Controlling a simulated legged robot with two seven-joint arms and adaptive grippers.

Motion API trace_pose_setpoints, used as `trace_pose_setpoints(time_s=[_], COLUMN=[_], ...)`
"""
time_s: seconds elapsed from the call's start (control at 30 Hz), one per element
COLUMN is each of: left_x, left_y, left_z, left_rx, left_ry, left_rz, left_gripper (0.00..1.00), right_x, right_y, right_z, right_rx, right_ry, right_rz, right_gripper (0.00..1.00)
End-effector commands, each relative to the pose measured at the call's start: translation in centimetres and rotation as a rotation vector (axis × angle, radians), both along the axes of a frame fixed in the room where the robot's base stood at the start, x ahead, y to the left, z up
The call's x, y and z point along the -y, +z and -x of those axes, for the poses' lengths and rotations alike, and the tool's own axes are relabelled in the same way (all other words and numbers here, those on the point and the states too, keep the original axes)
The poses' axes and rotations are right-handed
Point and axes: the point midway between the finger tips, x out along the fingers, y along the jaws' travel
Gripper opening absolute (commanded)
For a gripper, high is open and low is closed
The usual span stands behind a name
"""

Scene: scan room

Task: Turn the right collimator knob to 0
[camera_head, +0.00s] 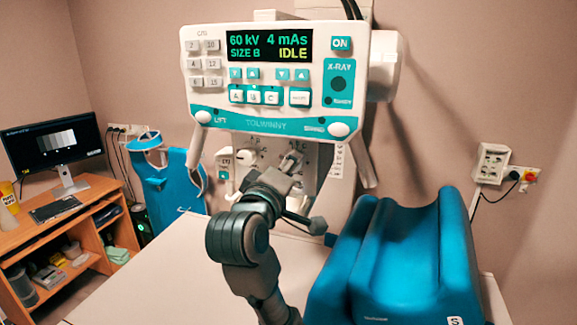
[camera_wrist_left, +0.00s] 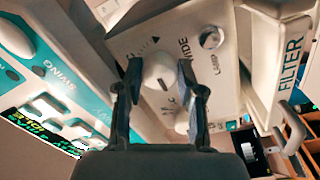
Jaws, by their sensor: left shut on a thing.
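The collimator panel (camera_head: 268,150) hangs below the X-ray control head, with a white knob (camera_head: 240,156) on its left part. My left gripper (camera_head: 290,167) reaches up to the right part of this panel and covers much of it. In the left wrist view, a white collimator knob (camera_wrist_left: 159,72) sits between the two dark fingers (camera_wrist_left: 160,82), which are shut on its sides. A scale mark and lettering that seems to read WIDE show beside it. The exact setting of the knob cannot be read. My right gripper is not in view.
The control head (camera_head: 275,75) with its display reading IDLE is just above my gripper. A blue padded support (camera_head: 400,255) stands on the pale table (camera_head: 165,275) to the right. A desk with a monitor (camera_head: 55,145) is at the left. The table's left part is clear.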

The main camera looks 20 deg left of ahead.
Motion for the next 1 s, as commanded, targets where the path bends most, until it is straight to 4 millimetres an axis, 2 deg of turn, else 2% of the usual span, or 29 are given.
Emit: trace_pose_setpoints(time_s=[0.3,0.33,0.4,0.77,0.87,1.0], left_x=[0.1,0.1,0.0,0.0,-0.1,-0.2], left_y=[-0.4,-0.4,-0.3,0.0,0.0,-0.1], left_z=[-0.2,-0.2,-0.2,0.5,1.7,4.6], left_rx=[-0.011,-0.011,-0.010,0.000,0.001,0.004], left_ry=[-0.002,-0.002,-0.002,0.000,0.000,0.000], left_rz=[0.000,0.000,0.000,0.000,0.000,0.000], left_gripper=[0.03,0.45,0.63,0.63,0.63,0.63], right_x=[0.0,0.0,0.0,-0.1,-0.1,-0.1], right_y=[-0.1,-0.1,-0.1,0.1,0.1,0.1], right_z=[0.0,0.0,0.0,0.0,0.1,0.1], right_rx=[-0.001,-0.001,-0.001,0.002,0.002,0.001], right_ry=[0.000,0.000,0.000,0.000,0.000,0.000], right_rz=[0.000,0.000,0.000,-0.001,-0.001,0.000], right_gripper=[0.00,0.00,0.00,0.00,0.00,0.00])
